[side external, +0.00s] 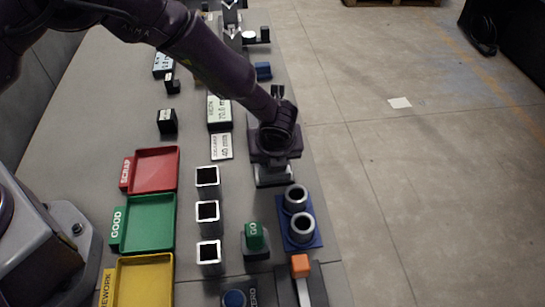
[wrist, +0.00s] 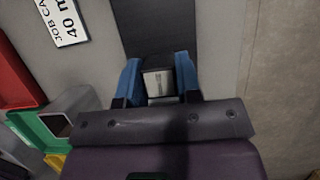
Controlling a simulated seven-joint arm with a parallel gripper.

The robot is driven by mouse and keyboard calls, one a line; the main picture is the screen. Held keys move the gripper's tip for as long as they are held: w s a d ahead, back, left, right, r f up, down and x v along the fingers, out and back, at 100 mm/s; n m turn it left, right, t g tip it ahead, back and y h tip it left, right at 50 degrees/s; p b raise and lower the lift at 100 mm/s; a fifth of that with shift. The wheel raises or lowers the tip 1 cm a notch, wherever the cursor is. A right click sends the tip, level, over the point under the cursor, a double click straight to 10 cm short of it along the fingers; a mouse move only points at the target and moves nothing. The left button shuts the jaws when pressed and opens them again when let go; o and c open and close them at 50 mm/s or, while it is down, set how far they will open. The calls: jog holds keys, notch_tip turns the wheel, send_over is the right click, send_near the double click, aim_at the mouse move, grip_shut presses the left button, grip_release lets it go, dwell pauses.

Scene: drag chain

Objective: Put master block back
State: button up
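My gripper (side external: 273,158) points down over the right part of the grey bench, behind the two blue-based rings. In the wrist view its blue fingers (wrist: 159,85) stand on both sides of a small block (wrist: 158,80) with a pale metallic face and a dark top, and appear to touch it. I take this to be the master block; no name on it is readable. A light grey piece (side external: 273,176) shows just under the gripper in the side view. A dark holder with a white lettered label (side external: 219,112) lies left of the gripper, its wording only partly legible.
A white job card marked 40 mm (side external: 221,147) lies left of my gripper. Red (side external: 155,150), green (side external: 150,198) and yellow (side external: 145,260) trays stand at the left. Square tubes (side external: 208,212), a blue ring stand (side external: 300,240) and a green GO piece (side external: 254,237) stand nearby.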

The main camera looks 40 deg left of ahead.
grip_shut()
jog(key=shift+r, duration=0.1)
jog(key=shift+r, duration=0.55)
notch_tip(320, 180, up, 2)
jog(key=shift+r, duration=0.2)
jog(key=s+a+r, duration=0.6)
jog(key=s+r, duration=0.3)
jog(key=s, duration=0.3)
jog(key=w+a+f+n+g, duration=0.1)
jog(key=w+a+n, duration=0.2)
jog(key=a, duration=0.6)
jog(key=w+a+f+n+g+y, duration=0.1)
jog(key=w+a+f+n, duration=0.1)
jog(key=w+a, duration=0.3)
jog(key=w+a+f+n+g, duration=0.1)
jog(key=w+a+n, duration=0.3)
jog(key=a, duration=0.9)
jog(key=shift+w+f, duration=0.15)
jog(key=shift+f, duration=0.05)
